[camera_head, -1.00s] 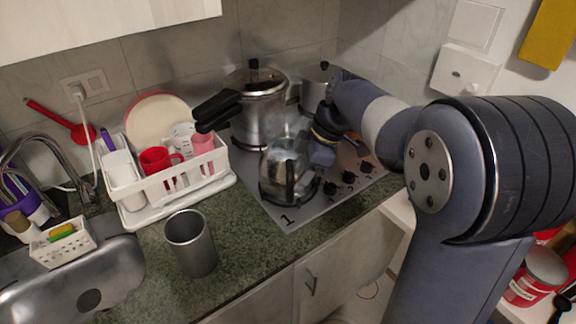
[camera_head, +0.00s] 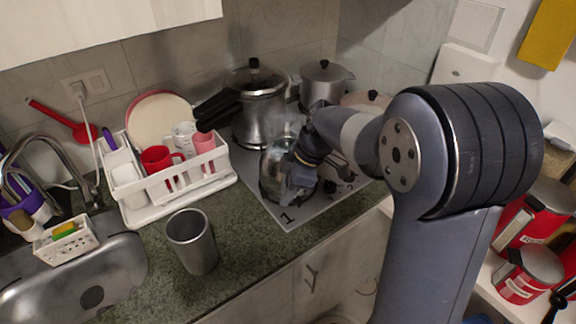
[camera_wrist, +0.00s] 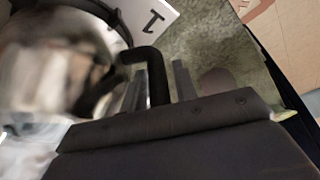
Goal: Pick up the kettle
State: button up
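The kettle (camera_head: 274,177) is a shiny metal pot on the near part of the stove, close to the "1" mark. In the wrist view its blurred body (camera_wrist: 45,65) fills the left side, with its black bent handle (camera_wrist: 154,72) reaching in front of my gripper (camera_wrist: 160,82). The two grey fingers stand apart, one on each side of the handle, with a gap showing beside the right finger. In the head view my gripper (camera_head: 299,170) is at the kettle's right side and hides part of it. The fingertips are hard to make out there.
A pressure cooker (camera_head: 262,115) stands behind the kettle, its black handle pointing left. A lidded pot (camera_head: 325,83) is at the back right. A white dish rack (camera_head: 185,182) and a metal cup (camera_head: 191,243) stand to the left. The counter's front strip is clear.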

grip_shut()
jog(key=shift+w+r, duration=0.1)
dwell(0.9)
